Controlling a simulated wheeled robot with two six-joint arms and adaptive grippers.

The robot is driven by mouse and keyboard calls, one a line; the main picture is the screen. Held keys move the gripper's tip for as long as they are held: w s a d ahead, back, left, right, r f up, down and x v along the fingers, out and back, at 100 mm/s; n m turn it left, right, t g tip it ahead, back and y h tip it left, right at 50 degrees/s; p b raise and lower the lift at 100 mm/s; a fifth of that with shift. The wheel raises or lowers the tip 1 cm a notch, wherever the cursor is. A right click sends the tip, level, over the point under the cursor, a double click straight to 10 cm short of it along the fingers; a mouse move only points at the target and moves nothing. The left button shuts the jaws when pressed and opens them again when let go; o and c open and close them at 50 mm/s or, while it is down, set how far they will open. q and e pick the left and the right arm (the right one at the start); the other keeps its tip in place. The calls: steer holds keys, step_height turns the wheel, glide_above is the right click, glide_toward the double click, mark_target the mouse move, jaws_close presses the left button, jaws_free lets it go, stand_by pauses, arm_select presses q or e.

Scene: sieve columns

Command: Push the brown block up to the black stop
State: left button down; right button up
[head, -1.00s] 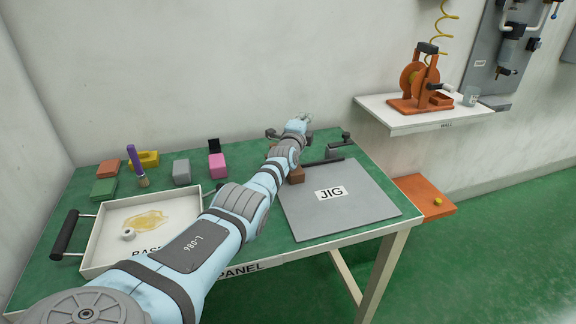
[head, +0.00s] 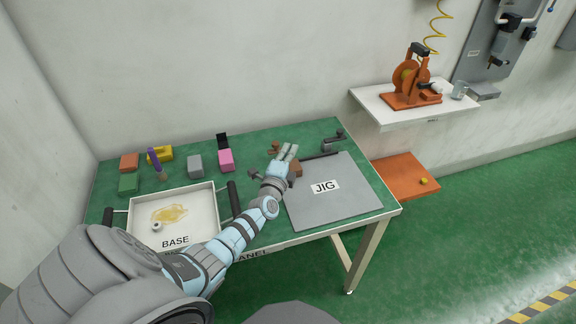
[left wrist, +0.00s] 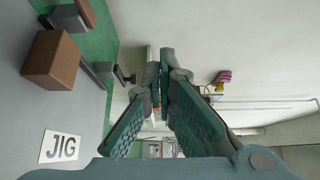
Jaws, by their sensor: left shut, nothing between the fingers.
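The brown block (head: 297,168) sits on the grey jig board (head: 340,200) near its far left corner, partly hidden by my left gripper (head: 290,151) in the head view. The left gripper is shut and empty, its fingertips close to the block's far left side; contact is not clear. In the left wrist view the brown block (left wrist: 50,62) lies left of the fingers (left wrist: 163,62), with a gap in the picture. The black stop, a dark bar (head: 322,156), runs along the board's far edge. The block is close to this bar, but I cannot tell whether they touch.
Dark clamps (head: 333,144) stand beyond the board. A white tray (head: 215,205) marked BASE lies left, with a stain and a small ring. Several coloured blocks, including a pink block (head: 227,160), stand behind it. A wall shelf (head: 400,115) holds an orange device.

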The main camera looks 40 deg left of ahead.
arm_select(q)
steer(key=s, duration=0.2)
steer(key=b, duration=1)
glide_toward(294, 168)
steer(key=x, duration=0.3)
steer(key=shift+w+a+r, duration=0.15)
steer(key=shift+w+a, duration=0.1)
steer(key=shift+a, duration=0.1)
steer(key=shift+w+a+b, duration=0.1)
steer(key=shift+b, duration=0.25)
steer(key=shift+w+r, duration=0.15)
steer(key=shift+r, duration=0.1)
steer(key=shift+w+a, duration=0.1)
steer(key=shift+w, duration=0.1)
steer(key=shift+w, duration=0.1)
steer(key=shift+x, duration=0.9)
